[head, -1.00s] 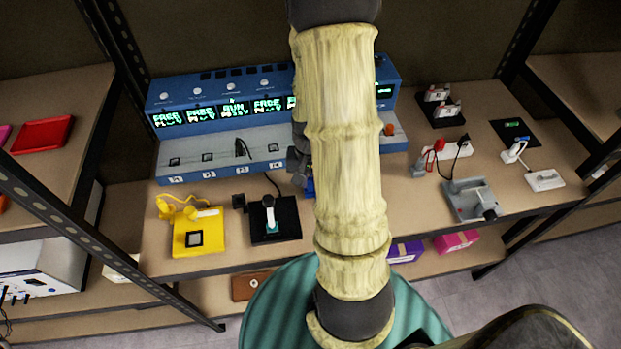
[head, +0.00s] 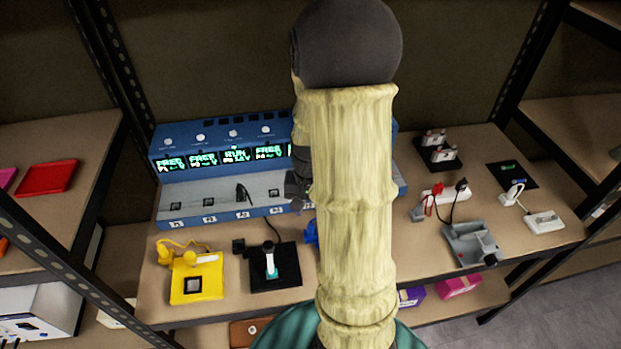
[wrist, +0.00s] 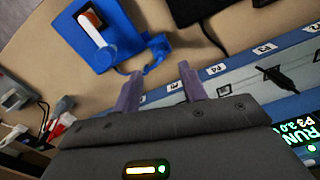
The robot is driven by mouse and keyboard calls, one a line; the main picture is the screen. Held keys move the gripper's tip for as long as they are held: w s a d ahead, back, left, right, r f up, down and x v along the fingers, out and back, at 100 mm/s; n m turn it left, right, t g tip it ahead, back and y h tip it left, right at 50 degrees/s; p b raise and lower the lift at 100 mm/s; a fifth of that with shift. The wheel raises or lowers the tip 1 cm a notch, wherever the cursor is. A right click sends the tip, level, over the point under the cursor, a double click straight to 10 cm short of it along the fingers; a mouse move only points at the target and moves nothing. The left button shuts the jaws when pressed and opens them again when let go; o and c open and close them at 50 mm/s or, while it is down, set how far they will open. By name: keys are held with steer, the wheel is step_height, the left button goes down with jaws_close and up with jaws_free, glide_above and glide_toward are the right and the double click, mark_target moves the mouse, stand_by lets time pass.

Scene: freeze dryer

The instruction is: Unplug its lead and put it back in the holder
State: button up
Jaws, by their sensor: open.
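The blue freeze dryer (head: 185,140) stands at the back of the bench with a row of sockets along its pale ledge. A black plug (head: 241,192) sits at the third socket; it also shows in the wrist view (wrist: 283,80), near the P3 label. The screen there reads RUN P3. A black holder (head: 285,285) with a teal and white part stands in front, with a black lead beside it. My gripper (head: 297,190) is open and empty, right of that plug and apart from it. In the wrist view my gripper's fingers (wrist: 160,88) point toward the ledge edge and a blue holder.
A yellow holder (head: 197,287) with a yellow lead stands left of the black one. The blue holder (wrist: 115,45) is mostly behind my arm in the head view. A grey holder (head: 470,243) and a white holder (head: 544,222) stand at right. Shelf posts flank the bench.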

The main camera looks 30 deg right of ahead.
step_height(320, 180, up, 10)
steer(key=shift+p, duration=0.45)
steer(key=shift+f, duration=0.1)
steer(key=s+a+r+n+t+p, duration=0.1)
steer(key=a+r+n+p, duration=0.1)
steer(key=a, duration=0.4)
steer(key=s+a+r+n+t+p, duration=0.1)
steer(key=s+a+r+n+p, duration=0.1)
steer(key=a+n+p, duration=0.3)
steer(key=shift+a+r+n+t, duration=0.3)
steer(key=shift+a+r, duration=0.1)
steer(key=shift+a, duration=0.65)
